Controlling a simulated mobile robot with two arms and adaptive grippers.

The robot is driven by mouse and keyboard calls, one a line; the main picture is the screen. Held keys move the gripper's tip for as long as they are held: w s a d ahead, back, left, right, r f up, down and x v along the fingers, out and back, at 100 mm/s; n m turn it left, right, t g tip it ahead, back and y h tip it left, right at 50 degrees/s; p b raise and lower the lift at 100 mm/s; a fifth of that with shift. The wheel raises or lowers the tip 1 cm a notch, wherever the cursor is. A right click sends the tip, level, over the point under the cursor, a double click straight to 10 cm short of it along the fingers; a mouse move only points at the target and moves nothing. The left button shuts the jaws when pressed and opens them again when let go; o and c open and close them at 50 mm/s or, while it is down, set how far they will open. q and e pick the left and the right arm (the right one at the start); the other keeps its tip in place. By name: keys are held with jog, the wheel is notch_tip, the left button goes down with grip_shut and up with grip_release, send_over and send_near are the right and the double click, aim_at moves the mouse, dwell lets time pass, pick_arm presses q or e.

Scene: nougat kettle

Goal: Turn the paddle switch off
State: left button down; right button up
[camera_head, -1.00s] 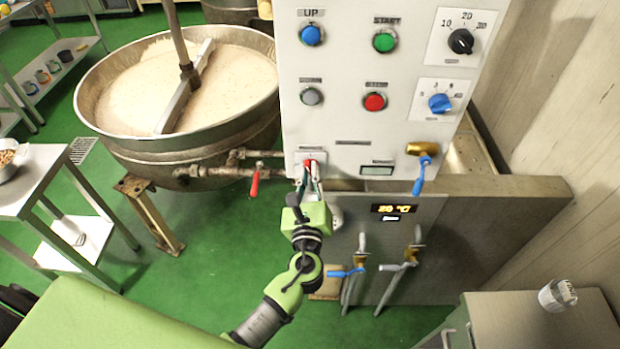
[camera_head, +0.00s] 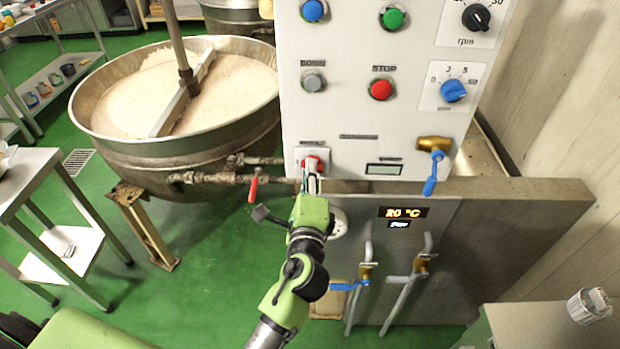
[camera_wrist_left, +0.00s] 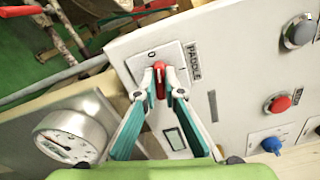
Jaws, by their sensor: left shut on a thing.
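The paddle switch is a red knob on a white plate (camera_wrist_left: 141,66) marked PADDLE, low on the left of the grey control panel (camera_head: 345,120). The red knob (camera_wrist_left: 159,78) shows in the left wrist view between my fingertips. My left gripper (camera_head: 312,175) reaches up to the switch from below, and in the left wrist view its two teal fingers (camera_wrist_left: 160,92) are closed on the knob from both sides. In the head view the fingers cover part of the knob (camera_head: 312,163). My right gripper is in neither view.
A large kettle (camera_head: 125,150) of pale mass stands left of the panel. A red-handled valve (camera_head: 253,189) and a blue-handled valve (camera_head: 431,183) flank the switch. A round gauge (camera_wrist_left: 70,138) sits close below it. Other knobs and buttons are higher on the panel.

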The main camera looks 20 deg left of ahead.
pick_arm(q)
jog(key=shift+f+n+b, duration=0.15)
jog(key=shift+n+b, duration=0.75)
jog(key=shift+n, duration=0.6)
jog(key=c, duration=2.1)
grip_release()
jog(key=shift+c, duration=0.2)
